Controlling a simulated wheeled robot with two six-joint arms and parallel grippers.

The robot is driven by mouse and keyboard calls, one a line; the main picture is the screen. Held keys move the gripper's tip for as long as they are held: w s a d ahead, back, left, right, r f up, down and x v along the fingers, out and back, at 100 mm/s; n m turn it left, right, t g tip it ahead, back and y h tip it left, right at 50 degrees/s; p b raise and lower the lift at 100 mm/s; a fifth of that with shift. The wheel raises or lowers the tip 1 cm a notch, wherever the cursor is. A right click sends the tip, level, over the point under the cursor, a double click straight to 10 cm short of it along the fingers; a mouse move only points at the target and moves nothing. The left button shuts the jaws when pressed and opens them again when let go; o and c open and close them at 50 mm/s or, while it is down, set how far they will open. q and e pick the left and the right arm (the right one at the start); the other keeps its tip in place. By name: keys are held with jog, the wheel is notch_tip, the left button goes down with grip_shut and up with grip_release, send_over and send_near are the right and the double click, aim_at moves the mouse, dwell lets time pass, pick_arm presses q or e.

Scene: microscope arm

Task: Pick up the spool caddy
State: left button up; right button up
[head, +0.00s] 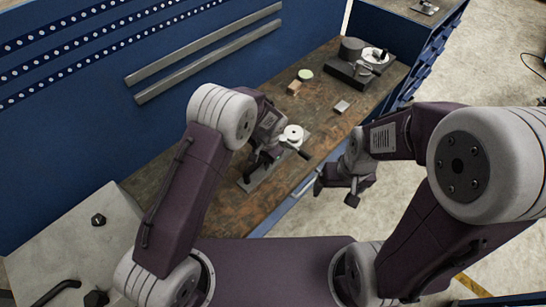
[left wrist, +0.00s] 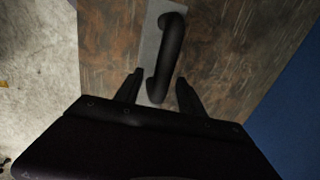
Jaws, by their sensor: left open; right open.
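The spool caddy shows in the head view as a grey plate (head: 257,181) on the workbench, with a white spool (head: 293,132) at its far end that seems to belong to it. In the left wrist view its black bar handle (left wrist: 169,45) stands over the light grey plate (left wrist: 152,42). My left gripper (head: 258,162) is open above the caddy. Its two fingers (left wrist: 160,88) lie on either side of the handle's near end; contact is not clear. My left arm hides part of the caddy in the head view. My right gripper (head: 336,192) is open and empty, off the bench's front edge.
The worn brown workbench (head: 232,205) has a blue back panel (head: 75,120) with metal rails. A dark device (head: 355,68), a small wooden block (head: 294,88), a green-topped round item (head: 305,74) and a small grey block (head: 342,106) stand farther along. Bare bench lies between them.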

pick_arm(q)
jog(key=shift+w+f, duration=0.15)
jog(key=shift+f, duration=0.05)
jog(key=shift+r, duration=0.1)
grip_shut()
dwell(1.1)
